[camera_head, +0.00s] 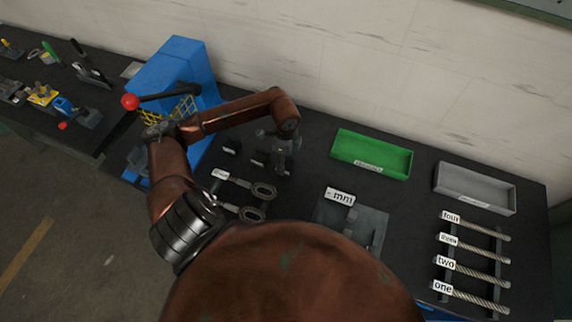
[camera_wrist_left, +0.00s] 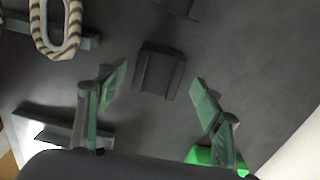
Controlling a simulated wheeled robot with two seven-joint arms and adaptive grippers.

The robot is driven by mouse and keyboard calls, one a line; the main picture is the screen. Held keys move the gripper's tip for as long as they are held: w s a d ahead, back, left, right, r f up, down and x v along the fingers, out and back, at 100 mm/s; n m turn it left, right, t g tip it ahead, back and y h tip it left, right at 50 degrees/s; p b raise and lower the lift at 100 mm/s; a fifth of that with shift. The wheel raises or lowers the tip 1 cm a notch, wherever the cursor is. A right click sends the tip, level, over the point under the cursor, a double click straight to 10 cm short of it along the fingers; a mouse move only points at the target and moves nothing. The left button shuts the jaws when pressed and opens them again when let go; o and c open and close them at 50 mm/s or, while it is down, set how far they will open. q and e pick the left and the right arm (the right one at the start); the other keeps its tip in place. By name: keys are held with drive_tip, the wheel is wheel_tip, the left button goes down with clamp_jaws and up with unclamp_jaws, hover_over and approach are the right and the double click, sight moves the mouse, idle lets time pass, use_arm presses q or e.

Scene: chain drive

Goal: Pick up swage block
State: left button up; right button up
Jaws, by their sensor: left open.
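A dark block with a stepped edge, which I take to be the swage block (camera_wrist_left: 160,70), lies on the dark bench in the left wrist view. It shows ahead of and between the fingertips, with clear gaps on both sides. In the head view the block (camera_head: 257,160) is small and dark, just left of my left gripper (camera_head: 279,160). My left gripper, also in the left wrist view (camera_wrist_left: 155,88), is open and empty, with its green-padded fingers spread above the bench. My right gripper is not in view.
Two cable slings with looped eyes (camera_head: 263,190) lie near the block, and another dark block (camera_head: 231,146) is to its left. A green tray (camera_head: 371,155) and a grey tray (camera_head: 475,188) stand to the right. A blue machine (camera_head: 180,65) stands at the left.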

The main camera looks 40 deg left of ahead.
use_arm(q)
drive_tip(key=shift+s+f, duration=0.15)
drive_tip(key=shift+f, duration=0.45)
drive_tip(key=shift+s+f, duration=0.15)
drive_tip(key=shift+f, duration=0.7)
drive_tip(key=shift+w, duration=0.15)
drive_tip(key=c, duration=1.4)
clamp_jaws()
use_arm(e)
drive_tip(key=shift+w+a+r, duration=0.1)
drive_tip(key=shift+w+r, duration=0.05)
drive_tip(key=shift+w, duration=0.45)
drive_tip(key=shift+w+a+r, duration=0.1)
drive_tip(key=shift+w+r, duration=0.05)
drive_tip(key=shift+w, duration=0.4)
use_arm(q)
drive_tip(key=shift+r, duration=0.1)
